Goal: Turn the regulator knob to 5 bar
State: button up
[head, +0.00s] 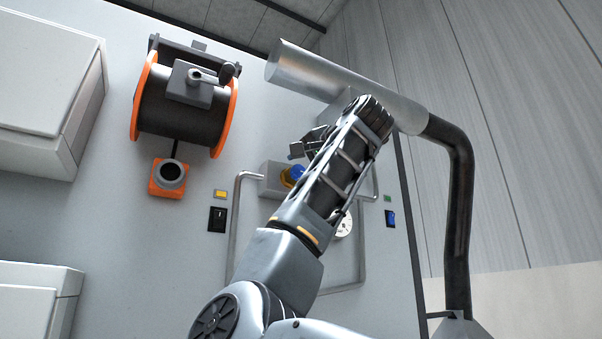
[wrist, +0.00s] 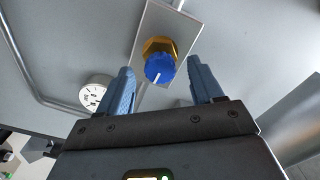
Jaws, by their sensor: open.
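The regulator knob (wrist: 160,68) is blue with a white pointer line and sits on a brass collar (wrist: 157,46) on a light grey block. In the wrist view it lies between and just beyond my open fingertips, and neither finger visibly touches it. In the head view the knob (head: 291,176) is partly hidden by my arm. My gripper (wrist: 160,80) is open and empty; in the head view my gripper (head: 305,150) is mostly hidden behind my arm. The round white gauge (wrist: 93,93) shows in the wrist view, too small to read. In the head view the gauge (head: 344,222) is partly covered.
A bent grey pipe (head: 238,220) frames the regulator on the panel. A black and orange reel (head: 183,105) hangs upper left. A thick metal cylinder (head: 340,85) with a dark pipe stands at the right, close to my arm. Switches (head: 217,219) flank the regulator. White boxes (head: 45,90) are at left.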

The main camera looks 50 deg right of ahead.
jog(key=b+v, duration=0.1)
jog(key=v, duration=0.5)
jog(key=shift+b, duration=0.35)
jog(key=shift+f, duration=0.1)
